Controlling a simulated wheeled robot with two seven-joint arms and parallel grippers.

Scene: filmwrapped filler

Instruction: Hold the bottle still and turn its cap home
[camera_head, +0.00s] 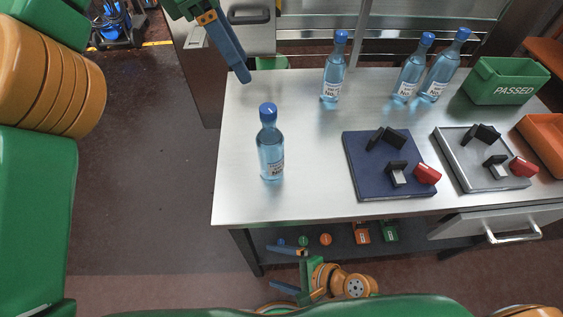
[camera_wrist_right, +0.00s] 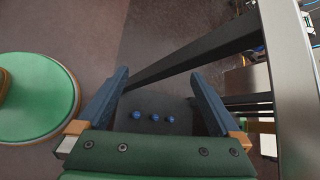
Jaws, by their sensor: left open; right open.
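A clear blue bottle (camera_head: 271,155) stands upright near the left part of the steel table. Its blue cap (camera_head: 268,112) sits on its neck; I cannot tell how tight it is. My left gripper (camera_head: 243,77) is above the table's back left corner, behind and left of the bottle, apart from it; its two fingers overlap in this view. My right gripper (camera_head: 273,266) is low in front of the table, below its top, open and empty. In the right wrist view its fingers (camera_wrist_right: 158,76) are spread wide with no bottle between them.
Three capped bottles (camera_head: 407,78) stand at the back. A blue mat (camera_head: 365,180) and a grey plate (camera_head: 455,160) carry black fixtures with red parts. A green PASSED bin (camera_head: 508,80) and orange bin (camera_head: 545,140) are at right. A lower shelf (camera_head: 340,240) holds small coloured items.

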